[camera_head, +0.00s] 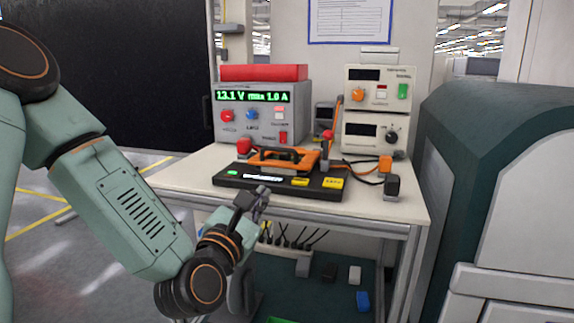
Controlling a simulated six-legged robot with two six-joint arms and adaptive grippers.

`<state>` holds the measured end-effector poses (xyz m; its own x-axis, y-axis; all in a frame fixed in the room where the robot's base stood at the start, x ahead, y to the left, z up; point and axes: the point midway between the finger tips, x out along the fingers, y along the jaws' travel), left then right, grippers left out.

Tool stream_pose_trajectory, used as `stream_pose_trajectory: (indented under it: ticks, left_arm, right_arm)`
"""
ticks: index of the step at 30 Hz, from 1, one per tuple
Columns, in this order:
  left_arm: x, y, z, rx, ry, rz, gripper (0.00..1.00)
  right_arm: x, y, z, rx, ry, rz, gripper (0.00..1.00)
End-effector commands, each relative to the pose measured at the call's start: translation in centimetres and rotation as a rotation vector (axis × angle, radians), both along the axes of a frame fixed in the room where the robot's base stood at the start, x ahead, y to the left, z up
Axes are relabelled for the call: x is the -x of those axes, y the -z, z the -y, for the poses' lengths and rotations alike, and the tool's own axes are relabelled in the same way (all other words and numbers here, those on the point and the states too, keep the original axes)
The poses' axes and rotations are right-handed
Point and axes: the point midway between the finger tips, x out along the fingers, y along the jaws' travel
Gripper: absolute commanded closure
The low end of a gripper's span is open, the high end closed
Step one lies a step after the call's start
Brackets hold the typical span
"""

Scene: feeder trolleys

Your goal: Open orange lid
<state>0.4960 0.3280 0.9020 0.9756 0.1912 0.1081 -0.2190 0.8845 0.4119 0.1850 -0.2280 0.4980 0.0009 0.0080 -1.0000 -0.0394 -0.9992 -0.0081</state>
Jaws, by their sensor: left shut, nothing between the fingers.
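An orange lid (262,160) with a dark bar sits on a flat black box (225,178) on the white trolley top. The box has green, white and yellow labels along its front. The lid looks lowered, but its hinge is too small to make out. My left gripper (262,194) is shut and empty, in front of the box's front edge and pointing toward it. I cannot tell whether it touches the box. My right gripper is not in view.
A grey power supply (295,118) with a green display stands behind the box. White instruments (380,75) stand at the back right. Cables and a small black block (391,188) lie at right. A dark green cabinet (450,130) closes off the right side.

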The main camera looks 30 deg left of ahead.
Motion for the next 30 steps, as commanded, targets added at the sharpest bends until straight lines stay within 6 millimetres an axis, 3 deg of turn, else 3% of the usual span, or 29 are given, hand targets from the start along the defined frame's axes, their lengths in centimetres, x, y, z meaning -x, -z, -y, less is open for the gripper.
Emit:
stream_pose_trajectory:
  ticks: [12, 18, 23, 30]
  left_arm:
    - [0.6, -1.8, -1.1, 0.319, 0.011, 0.155, 1.0]
    - [0.3, -1.9, -1.3, 0.393, 0.022, 0.177, 1.0]
    - [-1.4, -2.3, -1.5, 0.391, 0.024, 0.179, 1.0]
    - [-5.6, -3.1, -2.4, 0.389, 0.025, 0.178, 1.0]
  right_arm:
    - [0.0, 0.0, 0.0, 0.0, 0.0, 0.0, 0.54]
    - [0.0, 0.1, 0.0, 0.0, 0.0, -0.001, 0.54]
    - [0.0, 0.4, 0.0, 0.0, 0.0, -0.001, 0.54]
    - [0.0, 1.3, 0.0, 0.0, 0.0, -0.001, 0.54]
